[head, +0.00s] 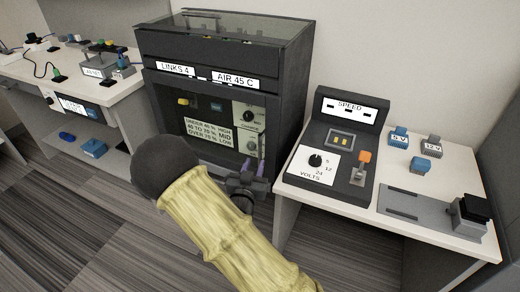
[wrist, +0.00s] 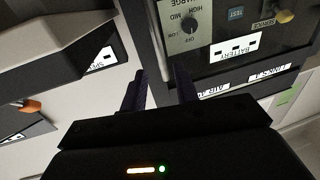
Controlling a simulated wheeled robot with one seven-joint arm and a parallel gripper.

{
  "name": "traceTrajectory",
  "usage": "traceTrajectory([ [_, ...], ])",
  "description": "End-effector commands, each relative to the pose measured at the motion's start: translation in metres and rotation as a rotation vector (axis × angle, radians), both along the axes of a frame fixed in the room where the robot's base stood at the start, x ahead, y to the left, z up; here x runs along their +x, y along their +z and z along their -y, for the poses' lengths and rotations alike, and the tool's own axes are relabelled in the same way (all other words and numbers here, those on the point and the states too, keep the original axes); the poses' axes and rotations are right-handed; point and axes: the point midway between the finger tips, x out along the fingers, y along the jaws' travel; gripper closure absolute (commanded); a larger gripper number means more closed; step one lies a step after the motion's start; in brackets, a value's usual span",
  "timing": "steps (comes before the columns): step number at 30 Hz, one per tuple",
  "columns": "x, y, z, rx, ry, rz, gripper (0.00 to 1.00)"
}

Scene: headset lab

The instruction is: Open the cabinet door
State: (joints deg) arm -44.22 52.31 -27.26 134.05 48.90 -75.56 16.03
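The dark cabinet (head: 215,52) stands against the wall in the head view, with "LINKS 4" and "AIR 45 C" labels on its front. Below them is a recessed front (head: 222,108) with a yellow knob, a blue button, a rule label and a charge dial (head: 248,115). The cabinet front (wrist: 250,68) shows upside down in the wrist view, with the dial (wrist: 190,24). My gripper (head: 254,167) is at the cabinet's lower right front.
A white table (head: 440,165) at the right holds a speed console (head: 330,150), small blue and grey blocks and a grey fixture. A bench (head: 120,85) with wires stands at the left. Striped carpet (head: 75,215) is clear in front. The console also shows close in the wrist view (wrist: 55,40).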

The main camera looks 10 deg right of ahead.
Motion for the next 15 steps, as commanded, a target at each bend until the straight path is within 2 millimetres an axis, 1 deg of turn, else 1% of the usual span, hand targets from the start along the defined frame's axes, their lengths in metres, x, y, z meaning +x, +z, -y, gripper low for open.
traceTrajectory([
  [1,0.009,-0.001,0.004,0.0,-0.001,0.001,0.7],
  [9,0.052,-0.001,0.025,0.0,-0.002,0.002,0.7],
  [12,0.066,-0.001,0.031,-0.001,-0.001,0.002,0.7],
  [15,0.076,-0.001,0.035,-0.001,0.0,0.0,0.7],
])
